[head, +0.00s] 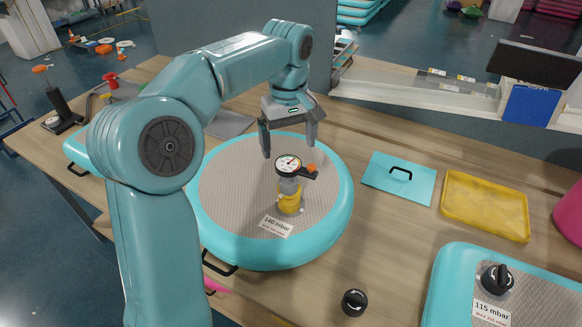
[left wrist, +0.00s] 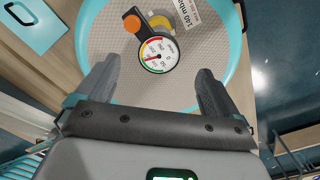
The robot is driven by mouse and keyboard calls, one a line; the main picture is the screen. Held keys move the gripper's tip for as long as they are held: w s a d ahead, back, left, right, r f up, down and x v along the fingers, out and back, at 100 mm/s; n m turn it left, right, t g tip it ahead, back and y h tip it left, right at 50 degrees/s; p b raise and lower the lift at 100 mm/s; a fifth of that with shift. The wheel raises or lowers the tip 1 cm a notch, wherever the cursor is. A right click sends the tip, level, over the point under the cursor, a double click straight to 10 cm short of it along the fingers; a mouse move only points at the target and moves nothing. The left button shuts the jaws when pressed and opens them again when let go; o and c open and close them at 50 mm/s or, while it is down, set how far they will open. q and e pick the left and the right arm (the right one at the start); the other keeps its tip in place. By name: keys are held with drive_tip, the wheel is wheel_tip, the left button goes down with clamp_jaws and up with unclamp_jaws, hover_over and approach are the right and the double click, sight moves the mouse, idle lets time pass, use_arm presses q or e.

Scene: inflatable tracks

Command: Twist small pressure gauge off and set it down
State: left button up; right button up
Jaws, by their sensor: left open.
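The small pressure gauge (head: 288,165) has a round white dial and a dark body with an orange knob. It sits upright on a yellow fitting (head: 289,198) on the round teal inflatable (head: 335,215), which has a grey top and a "140 mbar" label. In the left wrist view the gauge (left wrist: 158,54) lies just beyond the fingertips, between their lines. My left gripper (head: 288,147) is open and empty, above and slightly behind the gauge, apart from it. Its two fingers also show in the left wrist view (left wrist: 155,85). My right gripper is not in view.
A black knob cap (head: 354,302) lies on the wooden table in front. A teal lid with a handle (head: 385,184) and a yellow tray (head: 485,222) lie right. Another inflatable with a "115 mbar" label (head: 492,312) is front right. Bare wood shows between them.

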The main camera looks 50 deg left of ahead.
sight(288, 164)
use_arm(q)
wheel_tip(288, 164, down, 9)
drive_tip(key=shift+f, duration=0.15)
drive_tip(key=shift+w+a+f, duration=0.15)
drive_tip(key=shift+a+f, duration=0.05)
drive_tip(key=shift+f, duration=0.25)
drive_tip(key=shift+d+r, duration=0.1)
drive_tip(key=shift+c, duration=0.5)
drive_tip(key=c, duration=1.1)
drive_tip(key=n, duration=0.3)
drive_tip(key=n+b, duration=0.1)
drive_tip(key=n, duration=0.3)
drive_tip(key=shift+n, duration=0.3)
drive_tip(key=n, duration=0.2)
drive_tip(key=shift+n, duration=0.4)
